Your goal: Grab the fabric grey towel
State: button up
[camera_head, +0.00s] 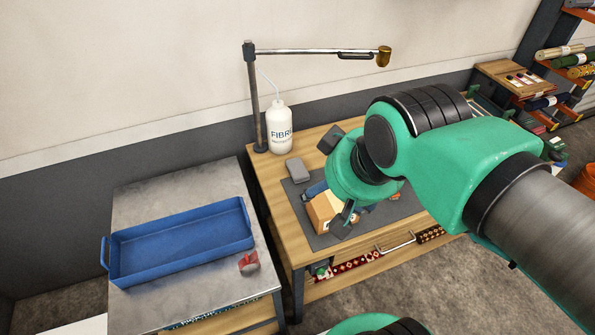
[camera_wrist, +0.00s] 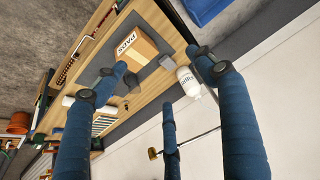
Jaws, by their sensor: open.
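A small grey folded piece (camera_head: 297,170), which looks like the grey towel, lies on the wooden workbench near the left edge of a dark mat, in front of a white bottle. My wrist and gripper hide part of the mat in the head view.
A cardboard box (camera_head: 320,212), marked PADS in the wrist view (camera_wrist: 137,45), sits on the mat (camera_head: 325,240) close under my gripper. The white bottle (camera_head: 280,130) and a metal post with a horizontal arm (camera_head: 315,52) stand behind. A blue tray (camera_head: 180,240) rests on the left table.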

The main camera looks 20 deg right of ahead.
jog(key=o, duration=0.6)
jog(key=w+d+f+g, duration=0.2)
jog(key=w, duration=1.1)
jog(key=w+d+f+g, duration=0.1)
jog(key=w+d+f, duration=0.2)
jog(key=w, duration=1)
jog(key=w+d+f+g, duration=0.1)
jog(key=w+d+f, duration=0.1)
jog(key=w+f, duration=0.4)
jog(key=w+d+f+p, duration=0.1)
jog(key=w+d+f, duration=0.1)
jog(key=w+f, duration=0.4)
jog(key=w+d+f+g, duration=0.1)
jog(key=w+d+f, duration=0.1)
jog(key=w+f, duration=0.4)
jog(key=shift+d+f+g+p, duration=0.15)
jog(key=shift+f, duration=1.3)
jog(key=shift+d+f+g+p, duration=0.15)
jog(key=shift+f, duration=1.25)
